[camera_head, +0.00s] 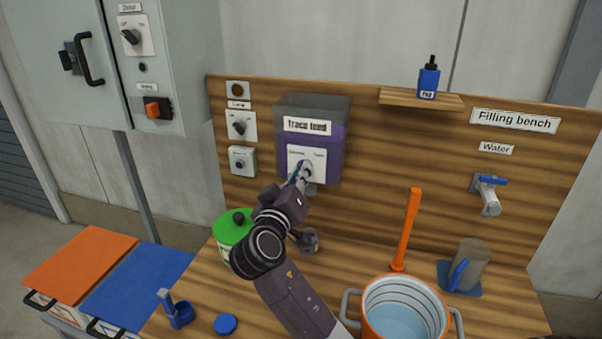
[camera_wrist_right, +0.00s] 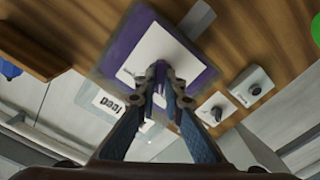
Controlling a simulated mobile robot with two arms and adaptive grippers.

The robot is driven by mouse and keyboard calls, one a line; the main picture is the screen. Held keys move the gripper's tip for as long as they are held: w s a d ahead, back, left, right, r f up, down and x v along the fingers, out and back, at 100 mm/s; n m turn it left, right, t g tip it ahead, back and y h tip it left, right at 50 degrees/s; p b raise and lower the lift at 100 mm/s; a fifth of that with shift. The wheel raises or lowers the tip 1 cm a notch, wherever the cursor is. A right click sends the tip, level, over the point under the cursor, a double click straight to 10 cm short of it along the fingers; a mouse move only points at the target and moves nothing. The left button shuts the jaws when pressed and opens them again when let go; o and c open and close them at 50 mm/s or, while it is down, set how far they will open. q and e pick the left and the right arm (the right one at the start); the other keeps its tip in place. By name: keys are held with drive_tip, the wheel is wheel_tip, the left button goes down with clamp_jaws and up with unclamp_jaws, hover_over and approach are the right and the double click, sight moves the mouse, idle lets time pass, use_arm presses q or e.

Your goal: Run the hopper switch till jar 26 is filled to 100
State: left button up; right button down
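The hopper (camera_head: 335,150) is marked "Trace feed" and hangs on the wooden back panel, with purple contents below its clear top. Its white switch plate (camera_head: 294,153) is low on its front; the wrist view shows the plate (camera_wrist_right: 165,50) too. My right gripper (camera_head: 303,174) reaches up to the hopper switch (camera_head: 307,166). In the right wrist view its fingertips (camera_wrist_right: 160,72) are close together at the switch, which they mostly cover. I cannot read the switch's setting. I cannot make out jar 26 or its fill; my arm covers part of the bench under the hopper. My left gripper is not in view.
A green-lidded pot (camera_head: 232,226) stands left of my right arm. An orange-rimmed pot of liquid (camera_head: 403,320), an orange paddle (camera_head: 411,230) and a grey jug (camera_head: 470,264) stand to the right. A blue bottle (camera_head: 428,80) is on a shelf. A blue lid (camera_head: 226,324) lies at front.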

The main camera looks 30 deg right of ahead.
drive_tip(key=shift+f+n+p, duration=0.1)
drive_tip(key=shift+n+p, duration=0.25)
drive_tip(key=shift+n, duration=0.65)
drive_tip(key=c, duration=2)
unclamp_jaws()
drive_tip(key=shift+c, duration=0.2)
